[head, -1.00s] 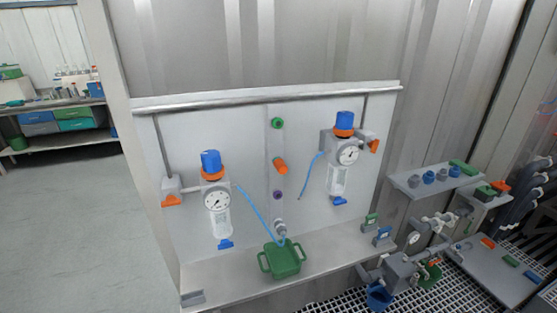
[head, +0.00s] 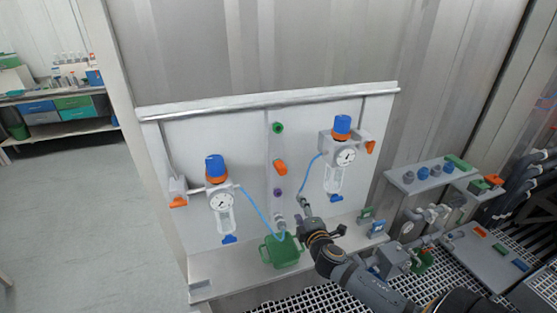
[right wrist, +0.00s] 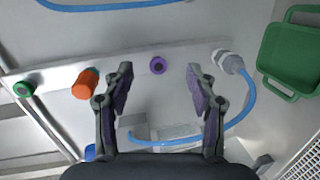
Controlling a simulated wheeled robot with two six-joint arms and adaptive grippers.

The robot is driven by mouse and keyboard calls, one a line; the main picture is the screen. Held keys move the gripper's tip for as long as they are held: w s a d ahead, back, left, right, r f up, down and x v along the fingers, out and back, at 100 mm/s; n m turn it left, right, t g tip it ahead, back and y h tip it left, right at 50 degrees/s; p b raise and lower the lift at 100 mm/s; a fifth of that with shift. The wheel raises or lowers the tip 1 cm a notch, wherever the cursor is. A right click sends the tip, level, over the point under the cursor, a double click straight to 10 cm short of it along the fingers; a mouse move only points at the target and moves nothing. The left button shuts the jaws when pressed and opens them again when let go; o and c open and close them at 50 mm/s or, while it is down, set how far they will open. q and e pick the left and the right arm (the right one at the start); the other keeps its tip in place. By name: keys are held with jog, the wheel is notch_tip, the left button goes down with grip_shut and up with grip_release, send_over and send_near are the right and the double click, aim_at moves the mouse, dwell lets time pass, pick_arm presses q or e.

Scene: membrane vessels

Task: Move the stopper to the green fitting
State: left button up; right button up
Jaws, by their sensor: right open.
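The orange stopper (head: 281,167) sits on the upright strip of the panel, below the green fitting (head: 277,127) and above the purple fitting (head: 277,192). In the right wrist view the stopper (right wrist: 86,84) is left of my fingers and the green fitting (right wrist: 23,89) is farther left. My right gripper (head: 304,206) is in front of the panel, low and to the right of the strip. In the right wrist view its fingers (right wrist: 158,85) are apart and empty, with the purple fitting (right wrist: 157,65) showing between them. My left gripper is not in view.
A blue hose (head: 256,211) runs to a grey connector above the green tray (head: 284,251). Gauge units with blue knobs flank the strip, left (head: 219,201) and right (head: 344,157). A shelf with blue caps (head: 422,173) stands at the right.

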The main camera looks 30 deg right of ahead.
aim_at(283, 173)
jog(key=a+r+n+t+p, duration=0.1)
jog(key=a+r+n+t, duration=0.1)
jog(key=r, duration=0.9)
jog(key=shift+a+r, duration=0.2)
jog(key=shift+a, duration=0.6)
jog(key=shift+w, duration=0.15)
jog(key=shift+t+y, duration=0.3)
jog(key=shift+y, duration=0.1)
jog(key=x, duration=0.9)
jog(key=shift+p, duration=0.35)
jog(key=shift+c, duration=0.2)
grip_shut()
jog(key=shift+f, duration=0.1)
